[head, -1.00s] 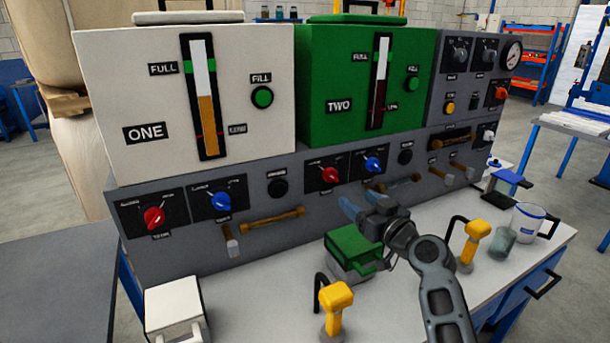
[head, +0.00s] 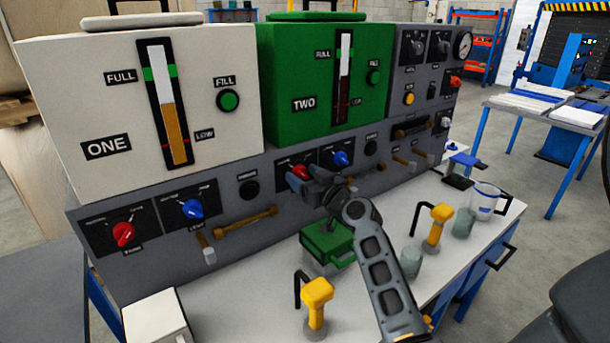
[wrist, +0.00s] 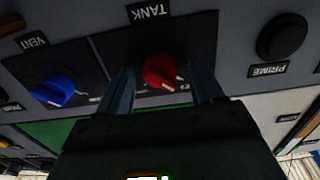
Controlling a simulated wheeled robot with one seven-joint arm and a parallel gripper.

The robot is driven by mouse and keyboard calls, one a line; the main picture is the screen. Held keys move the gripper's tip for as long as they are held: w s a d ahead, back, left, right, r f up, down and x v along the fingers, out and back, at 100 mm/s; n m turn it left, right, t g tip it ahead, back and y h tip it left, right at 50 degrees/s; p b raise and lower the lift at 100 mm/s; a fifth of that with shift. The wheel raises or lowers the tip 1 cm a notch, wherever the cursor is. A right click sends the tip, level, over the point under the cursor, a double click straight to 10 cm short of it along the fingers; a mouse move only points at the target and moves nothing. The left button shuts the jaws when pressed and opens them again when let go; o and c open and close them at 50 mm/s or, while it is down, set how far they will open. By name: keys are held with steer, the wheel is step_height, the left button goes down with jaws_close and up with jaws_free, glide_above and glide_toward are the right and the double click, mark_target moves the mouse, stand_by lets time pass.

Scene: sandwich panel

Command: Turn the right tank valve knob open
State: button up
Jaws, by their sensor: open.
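The right tank valve knob (head: 301,172) is the red one on the grey panel below the green tank TWO (head: 285,110). In the wrist view the red knob (wrist: 161,70) sits under an upside-down TANK label, with a white mark on its face. My gripper (head: 308,180) is open in front of this knob, partly covering it. In the wrist view its two blue fingers (wrist: 161,80) stand on either side of the knob, with gaps showing; I cannot tell how deep they reach. The blue VENT knob (wrist: 52,91) is beside it.
A left red knob (head: 123,234) and blue knob (head: 193,208) sit below the white tank ONE (head: 75,100). A black PRIME button (wrist: 282,37) is near my fingers. Below my arm stand a green-topped box (head: 328,243), yellow-handled taps (head: 317,292) and a jug (head: 484,201).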

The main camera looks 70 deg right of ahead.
steer(key=c, duration=1)
steer(key=shift+c, duration=0.2)
steer(key=shift+m, duration=0.3)
steer(key=m, duration=0.3)
steer(key=shift+m+b, duration=0.3)
steer(key=shift+b, duration=0.05)
steer(key=m, duration=0.4)
steer(key=m+p, duration=0.1)
steer(key=m, duration=0.4)
steer(key=shift+p, duration=0.3)
steer(key=shift+m+p, duration=0.7)
steer(key=shift+m, duration=1.6)
steer(key=shift+s, duration=0.1)
